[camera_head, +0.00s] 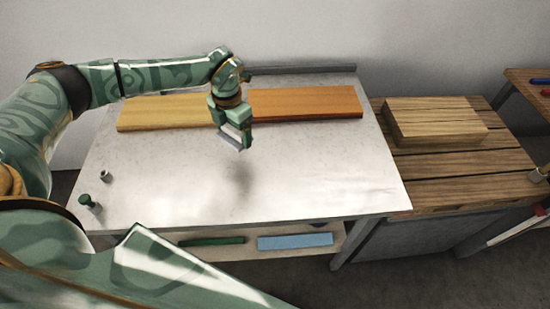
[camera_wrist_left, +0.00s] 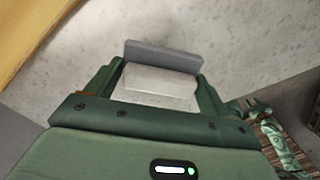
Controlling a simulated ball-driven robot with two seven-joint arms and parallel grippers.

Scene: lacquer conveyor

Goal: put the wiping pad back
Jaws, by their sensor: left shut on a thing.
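My left gripper (camera_head: 235,139) is shut on the wiping pad, above the middle of the pale table. In the left wrist view, the pad shows a white block (camera_wrist_left: 158,86) between the two fingers (camera_wrist_left: 160,84) and a grey strip (camera_wrist_left: 160,54) along its far side. In the head view only a small grey part of the pad (camera_head: 229,142) shows at the fingertips. A soft shadow lies on the table below, and the pad looks clear of the surface. My right gripper is not in view.
A long board (camera_head: 300,103), yellowish at left and orange at right, lies along the table's back. A small dark green-topped item (camera_head: 87,202) and a small grey cylinder (camera_head: 106,176) stand front left. A shelf below holds a blue slab (camera_head: 295,241) and green bar (camera_head: 211,241). Wooden block (camera_head: 433,120) at right.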

